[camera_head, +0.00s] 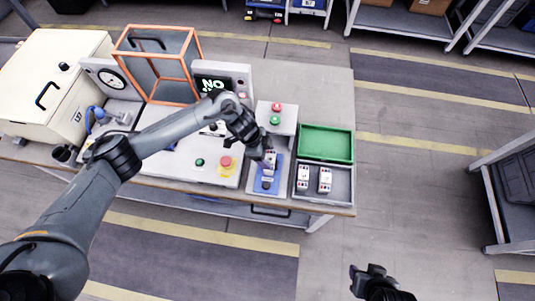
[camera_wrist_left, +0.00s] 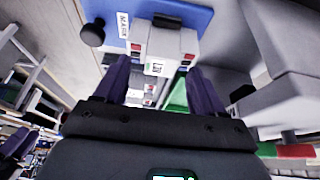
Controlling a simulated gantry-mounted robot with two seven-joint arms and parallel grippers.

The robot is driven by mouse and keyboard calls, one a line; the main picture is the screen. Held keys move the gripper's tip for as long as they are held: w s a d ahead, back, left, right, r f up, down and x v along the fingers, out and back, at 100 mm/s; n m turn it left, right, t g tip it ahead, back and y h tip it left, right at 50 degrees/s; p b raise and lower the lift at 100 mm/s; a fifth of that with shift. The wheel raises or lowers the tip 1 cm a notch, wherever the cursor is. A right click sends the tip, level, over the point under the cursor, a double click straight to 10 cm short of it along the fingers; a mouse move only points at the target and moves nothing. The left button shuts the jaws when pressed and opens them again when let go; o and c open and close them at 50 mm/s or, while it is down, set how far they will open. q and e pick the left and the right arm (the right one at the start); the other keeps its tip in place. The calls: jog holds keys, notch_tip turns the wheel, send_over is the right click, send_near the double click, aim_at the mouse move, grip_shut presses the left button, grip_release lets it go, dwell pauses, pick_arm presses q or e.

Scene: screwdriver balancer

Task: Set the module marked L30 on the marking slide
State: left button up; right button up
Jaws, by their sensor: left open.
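The marking slide is a blue plate (camera_head: 268,185) with a dark knob, on the bench right of the white panel. In the left wrist view the blue plate (camera_wrist_left: 190,17) carries a MARK label. A white module (camera_wrist_left: 160,50) with red and dark blocks sits on it; its marking is too small to read. This module (camera_head: 270,158) shows partly under my gripper in the head view. My left gripper (camera_head: 262,155) is over the slide, its open fingers (camera_wrist_left: 160,85) on either side below the module in the wrist view. My right gripper (camera_head: 371,278) hangs clear of the bench.
A grey tray (camera_head: 322,198) right of the slide holds two white modules (camera_head: 314,179). A green tray (camera_head: 326,142) behind it is empty. A box with red and green buttons (camera_head: 277,116) stands behind the slide. An orange-framed guard (camera_head: 158,62) and a NO display (camera_head: 214,84) are farther left.

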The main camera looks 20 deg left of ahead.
pick_arm(q)
jog(key=v, duration=1)
jog(key=shift+p, duration=0.3)
